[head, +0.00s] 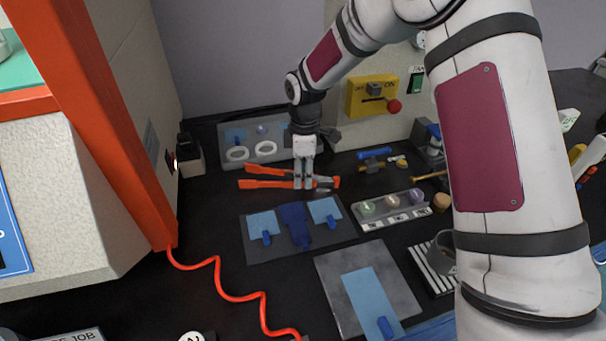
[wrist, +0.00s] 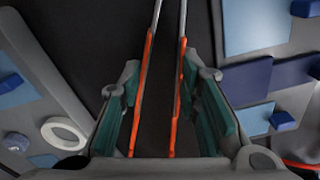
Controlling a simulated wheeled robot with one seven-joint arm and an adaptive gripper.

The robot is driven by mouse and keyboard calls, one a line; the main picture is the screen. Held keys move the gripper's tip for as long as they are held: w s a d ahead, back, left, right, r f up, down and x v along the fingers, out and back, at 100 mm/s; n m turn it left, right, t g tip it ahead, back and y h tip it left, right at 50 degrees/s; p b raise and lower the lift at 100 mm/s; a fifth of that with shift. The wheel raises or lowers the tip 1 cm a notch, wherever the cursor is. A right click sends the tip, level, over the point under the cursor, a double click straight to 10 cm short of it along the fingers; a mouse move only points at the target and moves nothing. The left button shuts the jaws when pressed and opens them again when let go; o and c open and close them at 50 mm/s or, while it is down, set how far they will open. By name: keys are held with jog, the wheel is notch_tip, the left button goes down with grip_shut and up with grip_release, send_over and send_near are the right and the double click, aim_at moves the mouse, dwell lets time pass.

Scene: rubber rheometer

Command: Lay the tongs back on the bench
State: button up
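The tongs (head: 262,184) have orange handles and lie level, low over the black bench (head: 200,215), with the two handles spread toward the left in the head view. In the wrist view the tongs (wrist: 179,100) run between my fingers as two orange strips that turn to thin metal arms farther away. My gripper (head: 303,184) points down over the middle of the tongs. In the wrist view its teal pads lie along both outer sides of the strips and seem to meet them near the fingertips. Whether the tongs touch the bench is hard to tell.
A dark mat with blue pieces (head: 250,245) lies in front. A sample rack (head: 389,213) is to the right, below a yellow switch panel (head: 365,98). A red coiled cord (head: 238,296) crosses bare bench.

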jog(key=shift+f, duration=0.25)
jog(key=shift+f, duration=0.1)
jog(key=o, duration=0.5)
jog(key=shift+o, duration=0.2)
notch_tip(320, 180, up, 12)
jog(key=shift+r, duration=0.2)
jog(key=shift+d+r, duration=0.1)
jog(key=shift+d, duration=0.05)
